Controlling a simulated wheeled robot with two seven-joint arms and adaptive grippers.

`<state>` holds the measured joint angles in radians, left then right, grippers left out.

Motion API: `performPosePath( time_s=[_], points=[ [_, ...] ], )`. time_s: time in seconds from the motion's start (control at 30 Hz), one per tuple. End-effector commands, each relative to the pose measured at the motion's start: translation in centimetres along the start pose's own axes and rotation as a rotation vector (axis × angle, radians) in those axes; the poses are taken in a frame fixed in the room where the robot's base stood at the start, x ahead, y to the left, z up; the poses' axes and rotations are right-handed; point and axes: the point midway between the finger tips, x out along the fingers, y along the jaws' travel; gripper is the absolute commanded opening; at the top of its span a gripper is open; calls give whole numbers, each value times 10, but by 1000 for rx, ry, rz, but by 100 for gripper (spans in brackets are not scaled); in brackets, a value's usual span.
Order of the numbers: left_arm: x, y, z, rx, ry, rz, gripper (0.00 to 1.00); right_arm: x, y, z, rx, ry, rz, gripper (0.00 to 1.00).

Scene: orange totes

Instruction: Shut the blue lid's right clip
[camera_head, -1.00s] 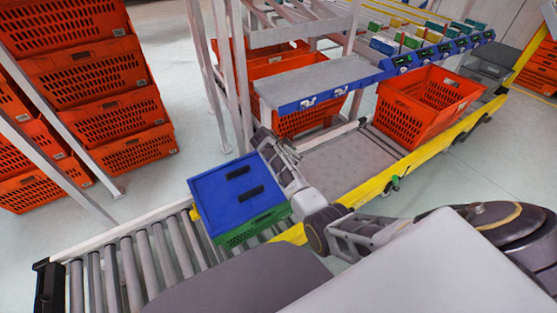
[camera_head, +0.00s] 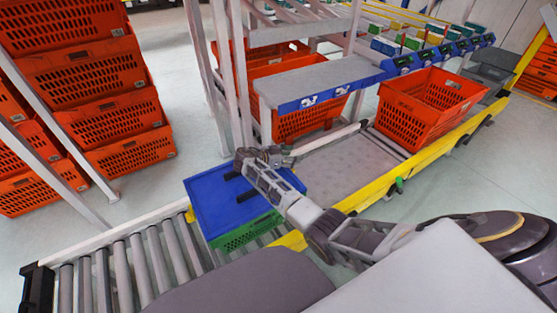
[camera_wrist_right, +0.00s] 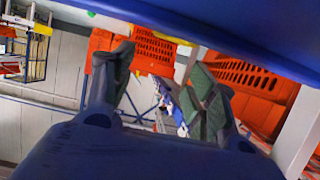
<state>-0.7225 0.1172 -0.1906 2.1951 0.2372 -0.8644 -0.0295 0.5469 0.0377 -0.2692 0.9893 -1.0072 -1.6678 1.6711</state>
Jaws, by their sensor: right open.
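The blue lid (camera_head: 215,205) lies on a green crate (camera_head: 245,234) on the roller conveyor. A small yellow clip (camera_head: 190,214) shows at the lid's left side. The right clip cannot be made out; my right arm covers part of the lid's right side. My right gripper (camera_head: 255,156) is over the lid's far edge, with its arm crossing the right part. In the right wrist view its two fingers with green pads are spread and empty (camera_wrist_right: 164,75). A blue surface, apparently the lid, fills that view's top edge (camera_wrist_right: 230,22). My left gripper is not in view.
The roller conveyor (camera_head: 120,264) is bare left of the crate. A yellow rail (camera_head: 365,196) runs along the near side. An orange tote (camera_head: 418,108) stands farther right. A grey shelf with a blue edge (camera_head: 315,80) and rack posts stand close behind the lid.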

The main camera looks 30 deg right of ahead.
Motion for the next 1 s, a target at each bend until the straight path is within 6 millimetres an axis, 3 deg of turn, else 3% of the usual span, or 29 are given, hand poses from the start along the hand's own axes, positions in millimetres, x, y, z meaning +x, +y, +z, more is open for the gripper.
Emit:
performPosePath(
  time_s=[0.1, 0.5, 1.0],
  points=[
    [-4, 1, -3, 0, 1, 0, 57, -18, -1, -1, 1, -8, -3, 57],
    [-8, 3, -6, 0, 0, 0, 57, -60, 0, -1, 0, -9, -1, 57],
    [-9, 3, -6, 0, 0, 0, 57, -69, 0, -1, 0, -8, -1, 57]
  ],
)
